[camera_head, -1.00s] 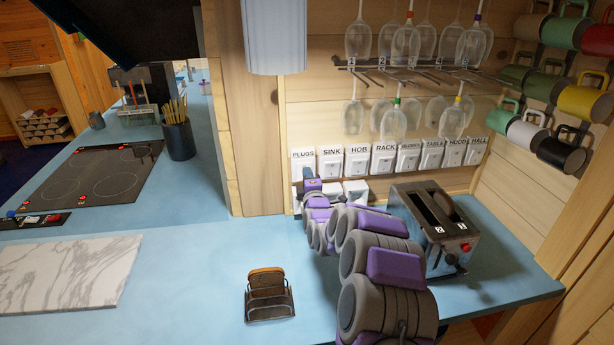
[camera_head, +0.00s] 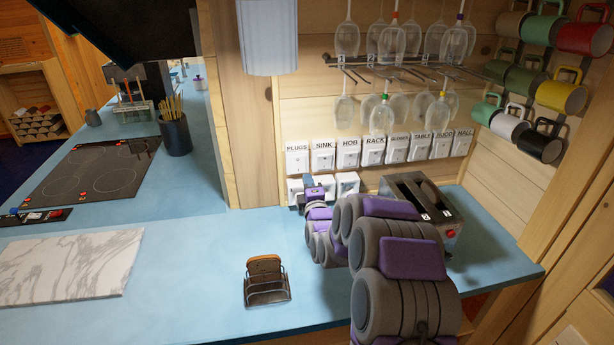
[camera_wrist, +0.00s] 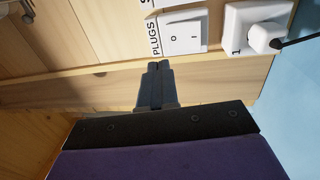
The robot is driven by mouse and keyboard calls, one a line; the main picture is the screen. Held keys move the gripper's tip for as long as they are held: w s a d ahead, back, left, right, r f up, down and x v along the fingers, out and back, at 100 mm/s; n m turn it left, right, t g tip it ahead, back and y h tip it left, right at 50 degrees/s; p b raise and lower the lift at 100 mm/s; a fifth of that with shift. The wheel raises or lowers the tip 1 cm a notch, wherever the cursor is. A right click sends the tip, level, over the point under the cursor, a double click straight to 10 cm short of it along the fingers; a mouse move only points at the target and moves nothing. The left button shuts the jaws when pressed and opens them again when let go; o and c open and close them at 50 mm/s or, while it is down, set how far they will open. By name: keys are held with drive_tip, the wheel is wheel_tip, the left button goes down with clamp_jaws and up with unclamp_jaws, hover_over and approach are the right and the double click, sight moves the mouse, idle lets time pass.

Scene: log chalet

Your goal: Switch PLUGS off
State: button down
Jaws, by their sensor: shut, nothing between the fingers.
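The PLUGS switch (camera_head: 298,160) is a white rocker plate at the left end of a labelled row on the wooden wall. My gripper (camera_head: 308,182) is just below the switch in the head view, in front of the sockets. In the wrist view, my gripper (camera_wrist: 158,68) is shut and empty, its tips close to the switch plate's edge, apparently apart from it. Which side of the rocker is pressed in is hard to tell.
White sockets (camera_head: 346,183) sit under the switches; one holds a white plug (camera_wrist: 266,38) with a dark cord. A toaster (camera_head: 422,203) stands right of my arm. Hanging glasses (camera_head: 382,116) are above. A letter-rack-like holder (camera_head: 267,290) stands on the blue counter (camera_head: 190,270).

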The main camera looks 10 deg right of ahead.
drive_tip(key=shift+s+r, duration=0.25)
drive_tip(key=shift+s, duration=1)
drive_tip(key=s+a+m+g, duration=0.1)
drive_tip(key=s+m+g, duration=0.8)
drive_tip(key=s, duration=1.9)
drive_tip(key=s+m+g, duration=0.9)
drive_tip(key=s+g, duration=0.3)
drive_tip(key=s, duration=1.6)
drive_tip(key=shift+s+a+r, duration=0.4)
